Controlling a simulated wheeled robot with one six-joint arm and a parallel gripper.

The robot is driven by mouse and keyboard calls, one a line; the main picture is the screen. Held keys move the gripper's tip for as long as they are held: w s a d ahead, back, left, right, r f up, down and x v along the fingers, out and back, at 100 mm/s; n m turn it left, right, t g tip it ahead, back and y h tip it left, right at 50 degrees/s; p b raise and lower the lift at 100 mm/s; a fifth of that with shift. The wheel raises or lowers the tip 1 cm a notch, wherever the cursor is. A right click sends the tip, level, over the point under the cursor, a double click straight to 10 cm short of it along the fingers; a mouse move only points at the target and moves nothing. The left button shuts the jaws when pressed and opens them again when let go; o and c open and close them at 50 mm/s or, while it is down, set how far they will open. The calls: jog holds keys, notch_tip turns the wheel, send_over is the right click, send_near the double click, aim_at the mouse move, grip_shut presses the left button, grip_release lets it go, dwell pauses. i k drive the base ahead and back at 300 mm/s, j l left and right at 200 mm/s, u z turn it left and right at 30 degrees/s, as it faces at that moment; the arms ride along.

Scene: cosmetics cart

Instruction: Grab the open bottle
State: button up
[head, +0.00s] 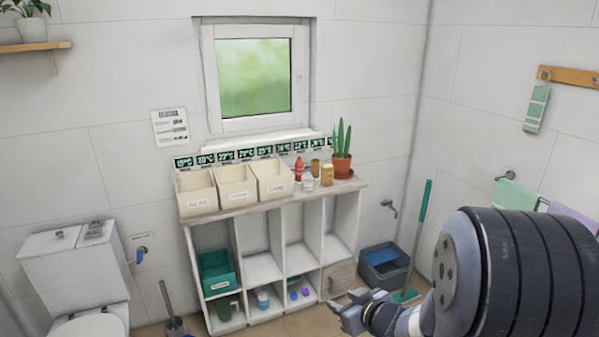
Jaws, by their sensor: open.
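Several small containers stand on the top of the shelf unit (241,213). They are a red bottle (299,169), a brown container (315,168), a yellow-brown container (327,175) and a small whitish jar (308,184). They are too small in the head view to tell which one is open. My gripper (347,309) is at the bottom centre-right, lower in the picture than the shelf top and well apart from these containers. It is open and holds nothing that I can see.
Three cream bins (237,199) fill the left of the shelf top. A potted cactus (341,160) stands at its right end, close to the containers. A dark bucket (384,266) and a green-handled mop (425,203) stand right of the unit. A toilet (73,279) is at left.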

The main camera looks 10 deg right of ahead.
aim_at(298, 163)
jog(key=i+j+z, duration=0.15)
jog(key=i, duration=0.45)
jog(key=i+j+z, duration=0.15)
jog(key=i, duration=0.45)
jog(key=i+j+z, duration=0.1)
jog(key=i+j, duration=0.25)
jog(key=i, duration=0.25)
jog(key=i+j+z, duration=0.15)
jog(key=i+j, duration=0.2)
jog(key=i, duration=0.25)
jog(key=i+j+z, duration=0.15)
jog(key=i+j, duration=0.25)
jog(key=i, duration=0.15)
